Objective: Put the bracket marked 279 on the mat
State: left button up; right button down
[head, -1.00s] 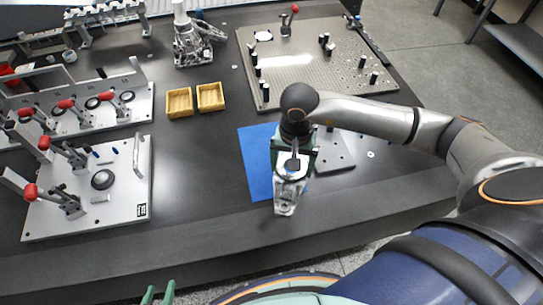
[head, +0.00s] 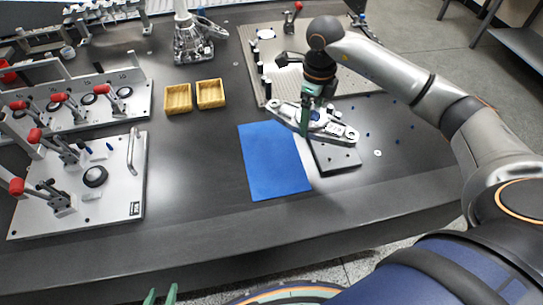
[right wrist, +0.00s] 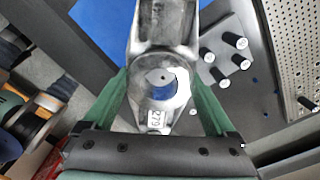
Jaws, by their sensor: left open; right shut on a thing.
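My right gripper (head: 312,106) is shut on a grey metal bracket (head: 342,130) and holds it raised, lying across the far right corner of the blue mat (head: 268,172) and the dark plate beside it, as seen from the head. In the right wrist view the bracket (right wrist: 163,30) runs away from between the green fingers (right wrist: 162,88). A small label on its near end looks like 279. The mat (right wrist: 98,22) shows at the upper left there. The mat's visible surface is bare. My left gripper (head: 160,295) shows only its green fingertips at the bottom edge, apart and empty.
A dark plate (head: 338,160) lies right of the mat. A perforated plate (head: 375,78) with several black posts is behind. Two yellow trays (head: 178,98) sit left of it. Clamp fixtures (head: 75,205) fill the left side. The table in front of the mat is clear.

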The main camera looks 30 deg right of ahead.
jog(key=p, duration=0.2)
send_over(268, 184)
jog(key=d, duration=0.1)
jog(key=shift+m, duration=0.3)
jog(key=f, duration=0.8)
jog(key=shift+w+f, duration=0.15)
jog(key=shift+w, duration=0.05)
jog(key=shift+s+a+f, duration=0.15)
jog(key=shift+a+f, duration=0.3)
jog(key=shift+f, duration=1.8)
jog(key=shift+f+b, duration=0.15)
jog(key=shift+b, duration=0.2)
grip_release()
